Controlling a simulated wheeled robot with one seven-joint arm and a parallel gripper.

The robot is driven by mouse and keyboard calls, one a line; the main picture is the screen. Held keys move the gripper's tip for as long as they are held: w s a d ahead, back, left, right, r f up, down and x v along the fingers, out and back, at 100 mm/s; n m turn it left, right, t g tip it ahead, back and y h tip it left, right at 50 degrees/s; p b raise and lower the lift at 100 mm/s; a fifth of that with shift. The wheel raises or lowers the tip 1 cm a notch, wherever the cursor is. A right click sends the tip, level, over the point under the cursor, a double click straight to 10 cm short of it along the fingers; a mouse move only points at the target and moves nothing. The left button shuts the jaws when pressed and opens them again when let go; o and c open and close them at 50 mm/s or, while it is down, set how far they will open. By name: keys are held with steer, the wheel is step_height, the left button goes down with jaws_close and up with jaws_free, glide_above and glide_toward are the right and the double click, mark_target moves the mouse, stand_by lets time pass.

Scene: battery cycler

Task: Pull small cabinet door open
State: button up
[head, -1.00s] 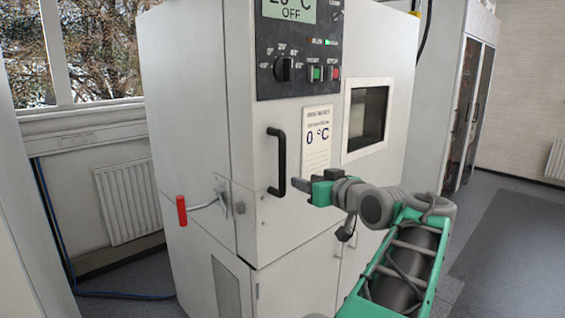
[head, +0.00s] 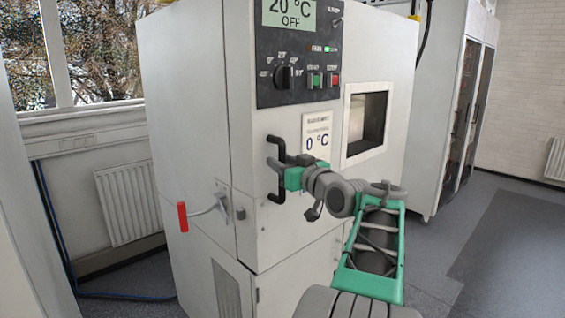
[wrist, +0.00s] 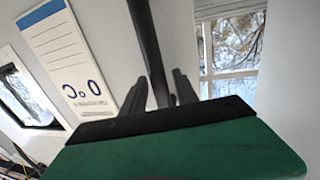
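The cabinet door (head: 290,225) is the pale front panel of the test chamber and looks closed. Its black vertical bar handle (head: 281,188) is near the left edge. It also shows as a dark bar in the wrist view (wrist: 147,35). My green and grey gripper (head: 279,170) is at the handle's middle. In the wrist view my gripper (wrist: 160,88) has one dark finger on each side of the bar, with small gaps visible, so it looks open around the handle. Whether a finger touches the bar is hard to tell.
A red-ended lever (head: 182,214) sticks out at the chamber's left corner. The control panel (head: 300,60) and window (head: 367,118) are above and right of the handle. A radiator (head: 128,202) stands left. Free floor (head: 505,245) lies to the right.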

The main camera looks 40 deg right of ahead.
jaws_close()
stand_by(1.2)
